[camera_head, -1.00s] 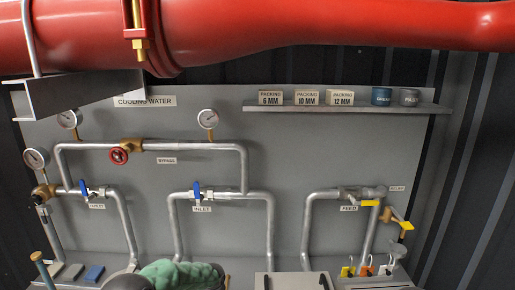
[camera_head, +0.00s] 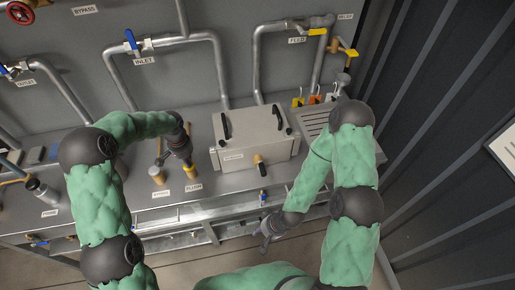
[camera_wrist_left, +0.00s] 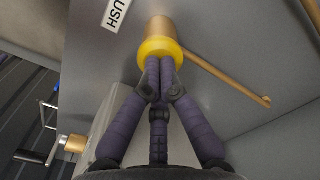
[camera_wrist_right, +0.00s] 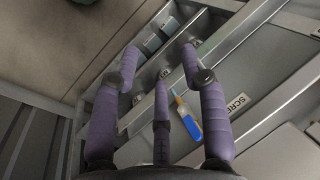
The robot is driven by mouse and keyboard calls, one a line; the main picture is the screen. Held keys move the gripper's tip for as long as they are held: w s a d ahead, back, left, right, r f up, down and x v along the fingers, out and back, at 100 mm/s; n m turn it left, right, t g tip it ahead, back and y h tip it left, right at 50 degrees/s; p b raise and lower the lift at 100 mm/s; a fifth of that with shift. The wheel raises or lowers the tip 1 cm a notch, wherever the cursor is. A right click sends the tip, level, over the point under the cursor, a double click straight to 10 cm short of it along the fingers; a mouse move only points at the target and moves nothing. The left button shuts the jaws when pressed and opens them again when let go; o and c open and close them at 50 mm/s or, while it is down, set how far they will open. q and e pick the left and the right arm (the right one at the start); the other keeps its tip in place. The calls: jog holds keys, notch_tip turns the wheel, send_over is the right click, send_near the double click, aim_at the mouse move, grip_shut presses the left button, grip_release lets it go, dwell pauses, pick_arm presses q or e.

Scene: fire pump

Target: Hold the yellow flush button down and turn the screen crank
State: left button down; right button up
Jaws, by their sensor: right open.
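In the head view the left gripper (camera_head: 187,163) hides part of the button. The screen crank (camera_head: 258,163), a brass hub with a black handle, sits on the front of the grey box; its hub shows in the left wrist view (camera_wrist_left: 73,143). My right gripper (camera_head: 268,232) is open and empty, in front of and below the crank.
The grey box (camera_head: 280,135) has black handles on top. A brass fitting (camera_head: 157,173) stands left of the button. Metal rails (camera_head: 185,222) run along the front; the floor before them is open.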

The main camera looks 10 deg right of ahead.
jog(key=w+n+t, duration=0.3)
jog(key=w+t, duration=0.1)
jog(key=w, duration=0.2)
jog(key=n+t+h, duration=0.3)
jog(key=n+t, duration=0.7)
jog(key=t, duration=0.2)
send_near(261, 163)
notch_tip(261, 163, down, 2)
jog(key=w+a, duration=0.1)
jog(key=w, duration=0.1)
jog(key=shift+w+d+r+m+t+h, duration=0.3)
jog(key=shift+w+m+h, duration=0.1)
jog(key=shift+w, duration=3.75)
